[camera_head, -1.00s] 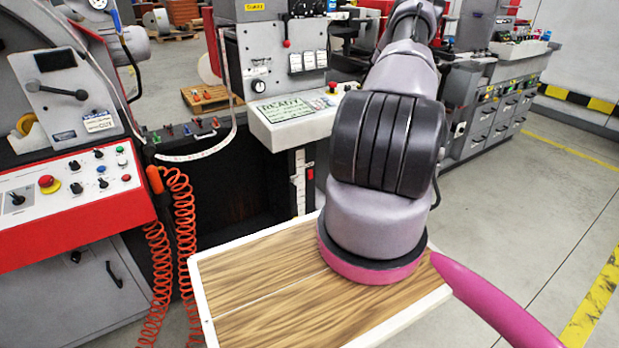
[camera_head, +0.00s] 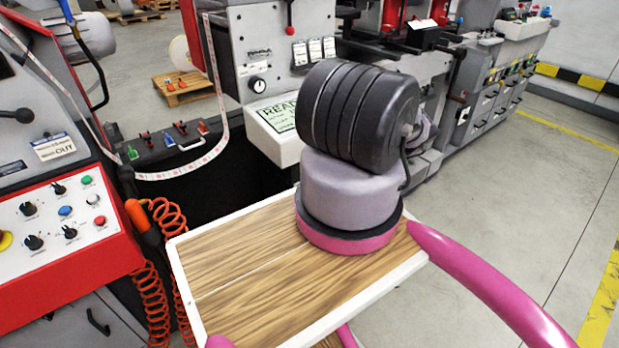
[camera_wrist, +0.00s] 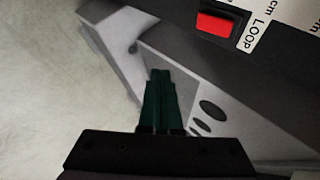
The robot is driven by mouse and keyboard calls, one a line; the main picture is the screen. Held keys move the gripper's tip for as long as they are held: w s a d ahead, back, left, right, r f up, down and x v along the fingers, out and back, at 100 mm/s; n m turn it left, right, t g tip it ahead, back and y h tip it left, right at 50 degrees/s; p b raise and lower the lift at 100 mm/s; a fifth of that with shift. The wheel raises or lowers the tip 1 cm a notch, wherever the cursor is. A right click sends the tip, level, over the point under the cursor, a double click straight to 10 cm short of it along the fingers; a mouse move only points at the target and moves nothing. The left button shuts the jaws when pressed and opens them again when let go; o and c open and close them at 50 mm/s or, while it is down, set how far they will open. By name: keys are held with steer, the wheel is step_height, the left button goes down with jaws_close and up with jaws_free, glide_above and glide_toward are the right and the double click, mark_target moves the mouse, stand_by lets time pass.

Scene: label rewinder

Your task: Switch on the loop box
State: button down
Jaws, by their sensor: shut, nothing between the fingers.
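In the wrist view a red rocker switch (camera_wrist: 220,22) sits in a black frame near the top edge. It is beside a white label reading LOOP (camera_wrist: 257,32), on the dark face of the loop box (camera_wrist: 180,12). My gripper (camera_wrist: 160,75) has its dark green fingers together, with nothing between them. The fingertips appear below and left of the switch, apart from it, in front of a grey surface. Whether the switch is on cannot be told. In the head view my arm hides the gripper, and I cannot make out the switch there.
A grey machine cabinet (camera_head: 262,45) with a READY screen (camera_head: 280,115) stands beyond my arm. A red-edged control panel (camera_head: 60,215) and an orange coiled cable (camera_head: 158,285) are at left. A wood-topped board (camera_head: 240,250) lies below my arm. Open floor is at right.

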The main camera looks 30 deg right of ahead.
steer(key=shift+w+a+f, duration=0.1)
steer(key=shift+a+f, duration=0.05)
steer(key=shift+f, duration=0.1)
steer(key=w+f, duration=0.1)
steer(key=w, duration=0.7)
steer(key=shift+w+a+f, duration=0.2)
steer(key=shift+w+a, duration=0.1)
steer(key=shift+w, duration=0.15)
stand_by(1.9)
steer(key=shift+w, duration=0.3)
steer(key=shift+w+a+f, duration=0.1)
steer(key=shift+w, duration=0.3)
stand_by(0.6)
steer(key=shift+s, duration=0.1)
steer(key=shift+s, duration=0.75)
